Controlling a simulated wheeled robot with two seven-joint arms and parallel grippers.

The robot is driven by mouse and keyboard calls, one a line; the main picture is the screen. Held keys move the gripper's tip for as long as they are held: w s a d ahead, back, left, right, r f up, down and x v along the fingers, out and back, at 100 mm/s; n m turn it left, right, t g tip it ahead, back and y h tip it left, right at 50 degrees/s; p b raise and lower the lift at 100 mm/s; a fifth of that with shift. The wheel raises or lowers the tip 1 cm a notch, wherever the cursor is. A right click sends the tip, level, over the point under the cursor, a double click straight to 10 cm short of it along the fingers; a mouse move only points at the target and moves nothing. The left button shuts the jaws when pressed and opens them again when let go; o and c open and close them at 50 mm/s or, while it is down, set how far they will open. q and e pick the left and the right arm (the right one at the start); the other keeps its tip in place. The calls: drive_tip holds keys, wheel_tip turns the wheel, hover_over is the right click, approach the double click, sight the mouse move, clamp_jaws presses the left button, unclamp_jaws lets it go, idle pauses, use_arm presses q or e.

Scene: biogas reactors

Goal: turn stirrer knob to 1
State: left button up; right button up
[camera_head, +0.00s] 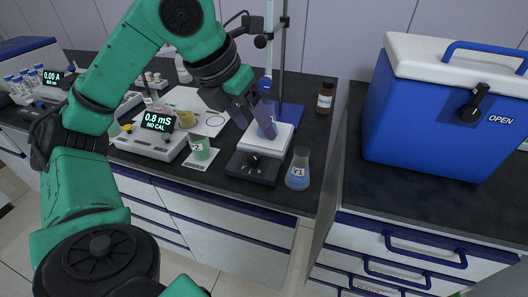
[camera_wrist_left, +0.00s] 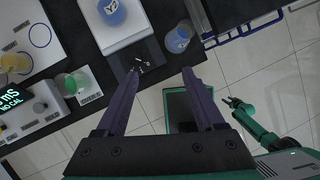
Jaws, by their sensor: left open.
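The magnetic stirrer (camera_head: 264,146) has a white top plate and a dark front with a dark knob (camera_head: 254,160). In the left wrist view the stirrer's dark front (camera_wrist_left: 122,62) lies ahead of the fingertips, and the knob (camera_wrist_left: 138,65) is small there, its pointer setting unreadable. A flask labelled Y2 (camera_wrist_left: 111,12) stands on the plate. My left gripper (camera_head: 256,124) is open and empty, its purple fingers pointing down over the stirrer. In the wrist view the left gripper (camera_wrist_left: 157,73) has its fingers wide apart. My right gripper (camera_wrist_left: 233,102) shows small there, its jaws unclear.
A flask labelled Y1 (camera_head: 298,170) stands right of the stirrer near the bench's front edge. A green-filled beaker (camera_head: 200,148) and a conductivity meter (camera_head: 150,140) reading 0.8 mS stand left. A brown bottle (camera_head: 326,96) and a blue cool box (camera_head: 425,115) are at the right.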

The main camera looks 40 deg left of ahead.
use_arm(q)
drive_tip(key=a+n+y, duration=0.1)
drive_tip(key=a+y, duration=0.1)
drive_tip(key=a, duration=0.1)
drive_tip(key=b, duration=0.5)
approach(253, 156)
drive_tip(key=x, duration=0.7)
drive_tip(key=shift+w+f, duration=0.1)
drive_tip(key=shift+f, duration=0.25)
drive_tip(key=shift+w+f, duration=0.2)
drive_tip(key=shift+f, duration=0.2)
clamp_jaws()
